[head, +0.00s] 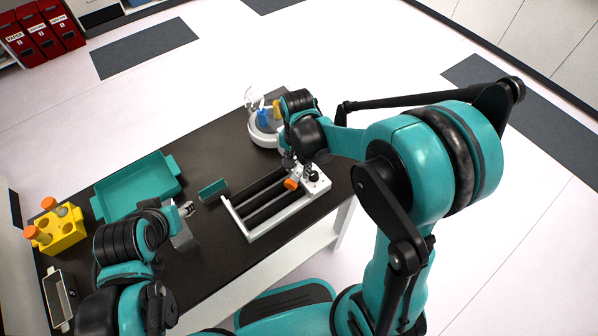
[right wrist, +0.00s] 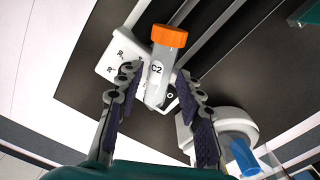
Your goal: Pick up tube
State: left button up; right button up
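A clear tube (right wrist: 160,85) labelled C2, with an orange cap (right wrist: 170,36), stands between the fingers of my right gripper (right wrist: 160,72) in the right wrist view. The fingers are apart on either side of the tube, and narrow gaps seem to show between them and it. In the head view the orange cap (head: 291,184) shows beside my right gripper (head: 290,163), at the right end of a white device with dark rails (head: 268,226). My left gripper (head: 186,209) is over the table to the left; its fingers are too small to judge.
A yellow rack (head: 66,241) with orange-capped tubes stands at the far left. A teal tray (head: 138,187) lies behind my left gripper. A round white machine (head: 262,136) with blue and yellow parts is at the back right. A grey box (head: 58,297) is at the front left.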

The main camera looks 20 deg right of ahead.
aim_at(298, 171)
jog(key=shift+f, duration=0.85)
jog(key=shift+r, duration=0.1)
jog(key=shift+c, duration=0.7)
jog(key=c, duration=0.7)
jog(key=shift+r, duration=0.1)
notch_tip(298, 171, up, 5)
jog(key=shift+s+f+p, duration=0.1)
jog(key=shift+f+p, duration=0.05)
jog(key=shift+p, duration=0.95)
jog(key=s+d+r+p, duration=0.1)
jog(key=s+d+r, duration=0.1)
jog(key=s, duration=0.1)
jog(key=s+d+r+p, duration=0.1)
jog(key=s+d+r, duration=0.1)
jog(key=d, duration=0.1)
jog(key=s+d+r+p, duration=0.1)
jog(key=s+d+r, duration=0.1)
jog(key=s, duration=0.1)
jog(key=shift+s+d, duration=0.25)
jog(key=shift+s, duration=0.1)
